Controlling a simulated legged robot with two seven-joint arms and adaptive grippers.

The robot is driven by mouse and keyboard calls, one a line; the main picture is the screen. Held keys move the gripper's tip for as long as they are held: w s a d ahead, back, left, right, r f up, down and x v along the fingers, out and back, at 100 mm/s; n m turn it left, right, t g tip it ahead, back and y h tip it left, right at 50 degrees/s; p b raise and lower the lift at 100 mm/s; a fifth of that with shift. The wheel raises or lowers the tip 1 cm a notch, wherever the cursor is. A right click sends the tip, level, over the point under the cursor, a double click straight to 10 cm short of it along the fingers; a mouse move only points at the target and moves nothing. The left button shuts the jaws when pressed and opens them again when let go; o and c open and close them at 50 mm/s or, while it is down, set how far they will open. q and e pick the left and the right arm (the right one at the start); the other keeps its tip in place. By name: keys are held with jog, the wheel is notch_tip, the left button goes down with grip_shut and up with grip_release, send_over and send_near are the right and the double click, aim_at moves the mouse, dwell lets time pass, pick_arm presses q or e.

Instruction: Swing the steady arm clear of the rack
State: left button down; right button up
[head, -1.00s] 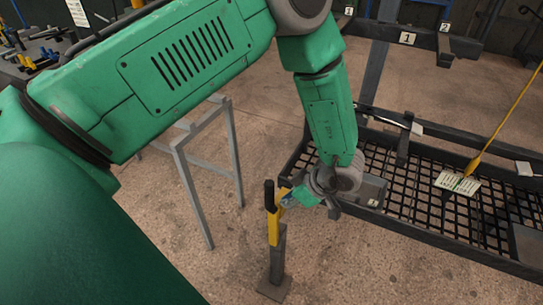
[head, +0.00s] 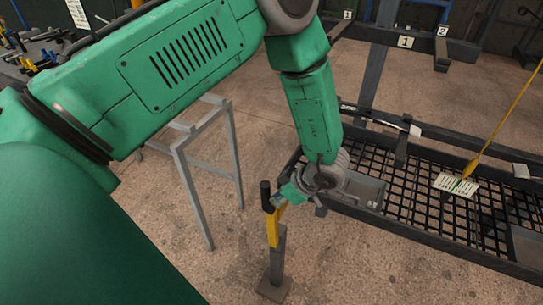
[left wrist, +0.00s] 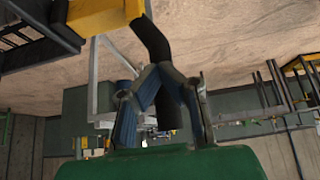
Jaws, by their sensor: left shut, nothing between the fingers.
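The steady arm shows in the head view as a yellow bar (head: 272,230) with a black handle (head: 265,196), upright on a grey post (head: 278,258) just off the rack's left end. My left gripper (head: 282,199) is right beside the handle; its fingers are small and partly hidden there. In the left wrist view the gripper (left wrist: 160,70) is shut, its fingertips together, with the black handle (left wrist: 153,38) running by the fingers and a yellow part (left wrist: 105,14) above. I cannot tell whether they touch. My right gripper is not in view.
The rack's mesh tray (head: 440,245) lies to the right, with a grey tray (head: 360,190) in its near corner and a paper tag (head: 456,185) on the mesh. A grey metal stand (head: 190,190) is to the left. Bare floor lies between stand and post.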

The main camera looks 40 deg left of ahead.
pick_arm(q)
jog(key=s+a+p, duration=0.2)
jog(key=a, duration=0.9)
jog(key=s+a+p, duration=0.2)
jog(key=s+a, duration=0.1)
jog(key=a, duration=0.9)
jog(key=shift+s+a, duration=0.3)
dwell(3.5)
jog(key=shift+d, duration=0.1)
jog(key=shift+w+d+p, duration=0.15)
jog(key=shift+w+d, duration=0.1)
jog(key=shift+d, duration=0.7)
jog(key=shift+w+d+p, duration=0.2)
jog(key=shift+d, duration=0.75)
jog(key=shift+w+d+p, duration=0.15)
jog(key=shift+w+d, duration=0.1)
jog(key=shift+d, duration=0.7)
